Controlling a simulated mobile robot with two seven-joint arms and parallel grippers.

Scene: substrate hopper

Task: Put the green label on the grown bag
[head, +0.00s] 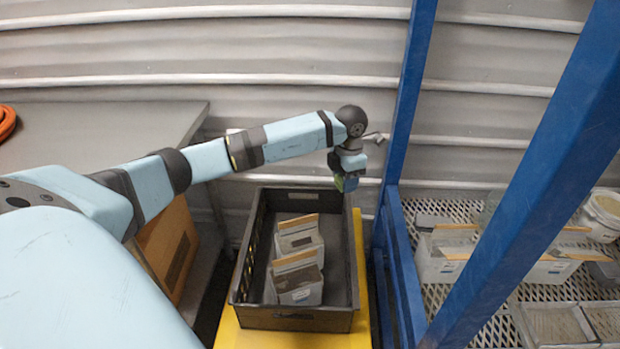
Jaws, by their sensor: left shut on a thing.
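My left gripper (346,171) hangs over the far right rim of a dark grey crate (345,205). It is shut on a small green thing (341,184), which looks like the green label and is mostly hidden by the fingers. Two pale bags with tan strips across their tops stand inside the crate: a far bag (300,244) and a near bag (300,293). The near bag shows a brownish top. I cannot tell which of them is the grown bag. No label shows on either bag. My right gripper is not in view.
The crate rests on a yellow platform (290,341). Blue posts (404,110) stand right of it, before a mesh rack (465,213) with more bags (440,262), a white bucket (606,212) and trays (556,325). A grey table (80,135) and a cardboard box (170,250) are left.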

